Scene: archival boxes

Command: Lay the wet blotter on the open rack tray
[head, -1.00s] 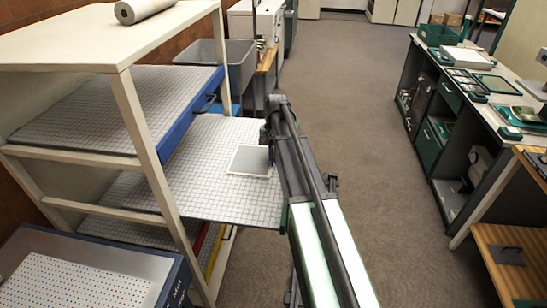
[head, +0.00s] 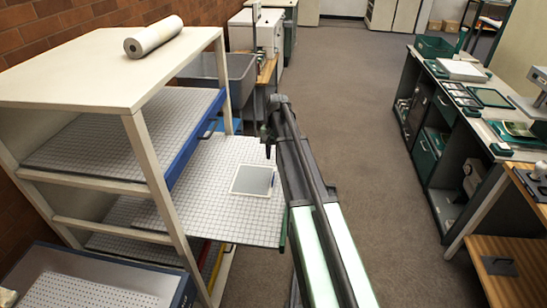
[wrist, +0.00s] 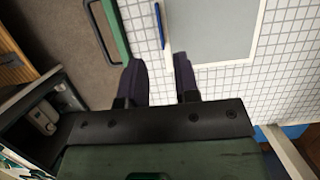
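The blotter (head: 252,180) is a grey square with a white border. It lies flat on the open rack tray (head: 205,205), a pulled-out white mesh shelf, near its right side. A thin blue strip (head: 272,180) lies along the blotter's right edge; it also shows in the wrist view (wrist: 160,25). My gripper (wrist: 160,68) is open, with its two dark fingers apart and nothing between them. In the wrist view the blotter (wrist: 210,30) lies beyond the fingertips. In the head view my gripper (head: 268,150) is at the blotter's far right corner, apart from it.
The rack (head: 150,155) has a white top with a paper roll (head: 154,37) and a blue-fronted tray (head: 195,138) above the open one. A perforated unit (head: 85,290) stands front left. A grey bin (head: 207,75) is behind. A workbench (head: 455,110) stands right; the aisle floor is clear.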

